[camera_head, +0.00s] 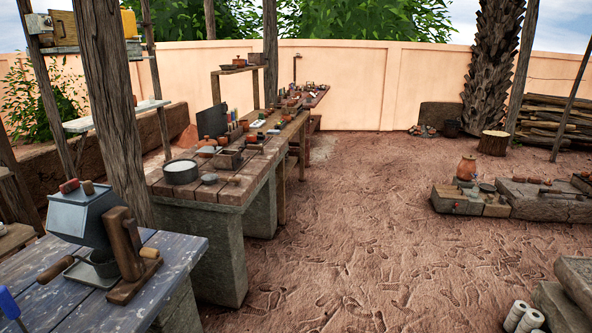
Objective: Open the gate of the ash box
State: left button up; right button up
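No gripper of mine shows in this view. A grey-blue metal box (83,215) sits on the plank table at the lower left, with two small handles on top and a wooden bracket at its right. I cannot tell whether this is the ash box, and no gate can be made out on it. Below it are a dark cup (106,264) and a shallow tray (80,272) with a wooden handle.
The plank table (185,250) fills the lower left. Behind it a long workbench (235,190) carries a white-filled pot (182,171) and several tools. A wooden post (110,100) stands between them. Low stone blocks (545,200) lie at right; the middle ground is clear.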

aim_at(237, 158)
jog(key=i+l+u, duration=0.2)
jog(key=i+u, duration=0.15)
jog(key=i+l+u, duration=0.3)
jog(key=i, duration=0.25)
jog(key=i+l+u, duration=0.25)
jog(key=u, duration=0.15)
jog(key=i+l+u, duration=0.2)
jog(key=u, duration=0.15)
jog(key=i+l+u, duration=0.15)
jog(key=l+u, duration=0.25)
jog(key=i+l+u, duration=0.1)
jog(key=l, duration=0.3)
jog(key=i+l+u, duration=0.1)
jog(key=l, duration=0.35)
